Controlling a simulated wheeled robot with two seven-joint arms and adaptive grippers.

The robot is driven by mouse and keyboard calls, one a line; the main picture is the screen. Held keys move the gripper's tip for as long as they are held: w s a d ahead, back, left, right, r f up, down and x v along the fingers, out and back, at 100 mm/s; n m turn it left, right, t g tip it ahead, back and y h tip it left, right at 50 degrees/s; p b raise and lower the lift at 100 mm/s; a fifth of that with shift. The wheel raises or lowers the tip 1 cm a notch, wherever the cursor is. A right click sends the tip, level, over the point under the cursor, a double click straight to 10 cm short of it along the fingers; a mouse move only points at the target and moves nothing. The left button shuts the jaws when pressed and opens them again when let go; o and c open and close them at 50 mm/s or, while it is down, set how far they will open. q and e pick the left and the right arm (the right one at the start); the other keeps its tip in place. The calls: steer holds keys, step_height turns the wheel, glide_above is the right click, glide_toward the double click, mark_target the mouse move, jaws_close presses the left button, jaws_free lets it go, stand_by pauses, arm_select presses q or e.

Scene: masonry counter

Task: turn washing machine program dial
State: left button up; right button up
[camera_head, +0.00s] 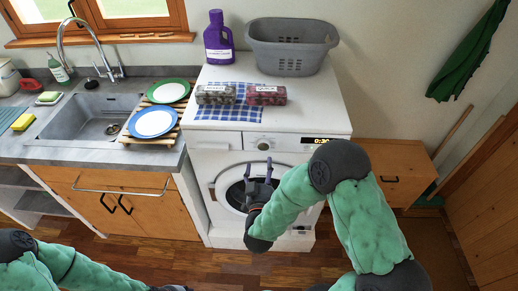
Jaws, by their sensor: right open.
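The white washing machine (212,158) stands at the right end of the counter. Its round program dial (263,145) is on the front panel, left of a lit display (322,141). My right gripper (258,167) is open and empty in front of the machine, its fingers pointing up toward the panel, just below the dial in the picture. I cannot tell whether it touches anything. My right arm hides part of the round door and the panel's right side. My left arm shows at the lower left; its gripper cannot be made out clearly.
On the machine top are a purple detergent bottle (218,38), a grey basket (291,46), a checked cloth (228,113) and two egg-carton-like packs (266,95). Plates on a wooden rack (145,139) and a sink (88,115) lie left. A wooden cabinet (397,172) stands right.

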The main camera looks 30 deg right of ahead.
mark_target(264, 147)
steer(key=b+x, duration=0.1)
steer(key=x, duration=0.8)
steer(key=c, duration=1.2)
